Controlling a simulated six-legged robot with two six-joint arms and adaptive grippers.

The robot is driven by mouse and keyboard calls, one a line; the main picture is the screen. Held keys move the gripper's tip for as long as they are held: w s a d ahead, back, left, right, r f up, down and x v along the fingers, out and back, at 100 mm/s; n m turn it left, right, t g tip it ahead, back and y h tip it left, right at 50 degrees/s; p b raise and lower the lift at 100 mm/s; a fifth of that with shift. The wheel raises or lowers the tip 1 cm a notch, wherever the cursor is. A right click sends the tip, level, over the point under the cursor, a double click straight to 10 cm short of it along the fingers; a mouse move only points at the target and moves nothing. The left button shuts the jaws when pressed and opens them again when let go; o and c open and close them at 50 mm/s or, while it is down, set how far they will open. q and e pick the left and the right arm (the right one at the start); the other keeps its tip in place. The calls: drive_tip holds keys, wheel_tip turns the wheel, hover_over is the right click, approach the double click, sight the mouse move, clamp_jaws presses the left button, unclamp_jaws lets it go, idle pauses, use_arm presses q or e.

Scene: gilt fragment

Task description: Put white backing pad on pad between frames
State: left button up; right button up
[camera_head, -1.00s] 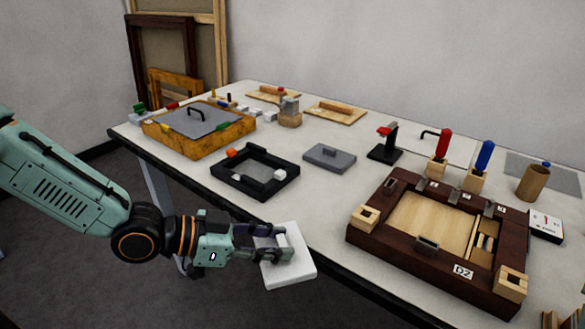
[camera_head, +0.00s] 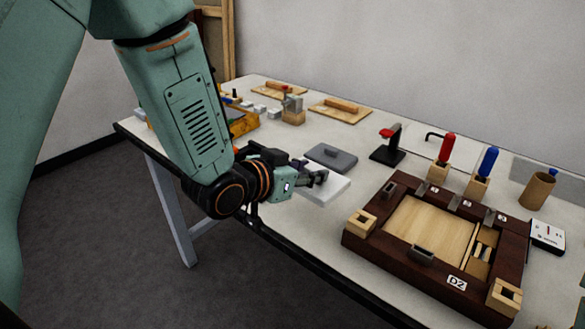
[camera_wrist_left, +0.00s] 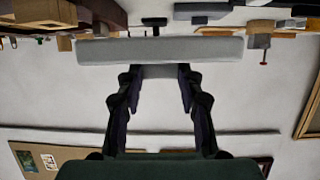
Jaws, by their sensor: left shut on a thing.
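My left gripper (camera_head: 320,178) is shut on the white backing pad (camera_head: 330,191), gripping it from the left side. In the left wrist view the pad (camera_wrist_left: 160,50) spans the space beyond the fingertips (camera_wrist_left: 156,74), which close on a small grey tab at its middle. The pad looks roughly level, close in front of the grey pad with a handle (camera_head: 331,156); I cannot tell whether it touches the table. The dark brown frame labelled D2 (camera_head: 365,247) is to its right. The ochre frame (camera_head: 243,122) is mostly hidden behind my left arm. My right gripper is not in view.
The white table (camera_head: 285,225) has bare room left of the D2 frame. A black stand with a red top (camera_head: 388,145) is behind the pad. Red (camera_head: 446,149) and blue (camera_head: 487,162) handled tools stand behind the D2 frame. The black tray is not visible now.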

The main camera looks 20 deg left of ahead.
use_arm(q)
drive_tip(key=shift+w+d+r, duration=0.1)
drive_tip(key=shift+d+r, duration=0.25)
drive_tip(key=shift+r, duration=0.05)
drive_tip(key=b, duration=0.1)
hover_over(308, 220)
drive_tip(key=f, duration=0.6)
drive_tip(key=shift+w+a, duration=0.15)
drive_tip(key=shift+a, duration=0.1)
drive_tip(key=shift+d+f, duration=0.25)
drive_tip(key=shift+f, duration=0.1)
drive_tip(key=shift+s+f+b, duration=0.2)
drive_tip(key=shift+f+b, duration=0.15)
wheel_tip(308, 220, down, 2)
drive_tip(key=shift+s+a+f+b, duration=0.1)
drive_tip(key=shift+a+b, duration=0.05)
drive_tip(key=shift+b, duration=0.15)
drive_tip(key=shift+w+f, duration=0.3)
drive_tip(key=shift+w, duration=0.05)
drive_tip(key=shift+s, duration=0.25)
drive_tip(key=o, duration=0.6)
drive_tip(key=shift+c, duration=0.2)
drive_tip(key=o, duration=0.5)
drive_tip(key=shift+w+f, duration=0.1)
drive_tip(key=shift+f, duration=0.1)
drive_tip(key=shift+r, duration=0.1)
